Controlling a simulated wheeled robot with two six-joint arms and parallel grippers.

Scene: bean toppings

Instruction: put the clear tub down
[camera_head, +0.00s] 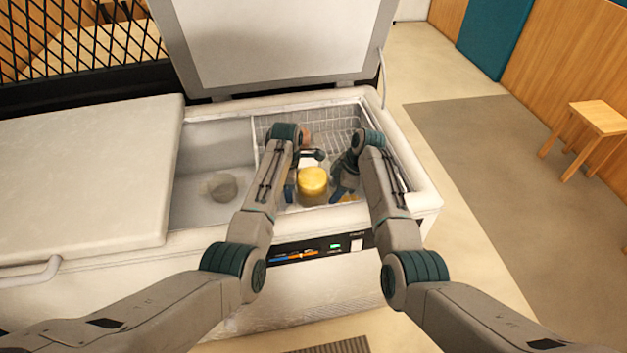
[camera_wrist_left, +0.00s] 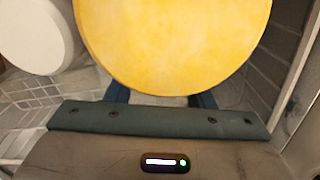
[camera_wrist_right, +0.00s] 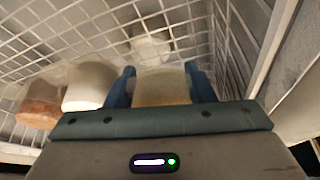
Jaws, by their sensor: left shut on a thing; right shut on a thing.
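A yellow-topped tub (camera_head: 313,185) is between my two arms over the open freezer. My left gripper (camera_head: 292,190) is shut on it. Its round yellow top (camera_wrist_left: 172,40) fills the upper left wrist view and hides the finger ends. My right gripper (camera_head: 344,188) is down at the wire basket, right of the yellow tub. In the right wrist view its blue fingers are shut on a clear, beige-looking tub (camera_wrist_right: 161,87). Whether that tub touches the basket floor I cannot tell.
The wire basket (camera_head: 345,120) hangs in the freezer's right part. A white tub (camera_wrist_right: 90,86) and a reddish-brown one (camera_wrist_right: 38,106) stand beside the held clear tub. A grey round thing (camera_head: 222,187) lies in the left bay. The raised lid (camera_head: 285,45) stands behind.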

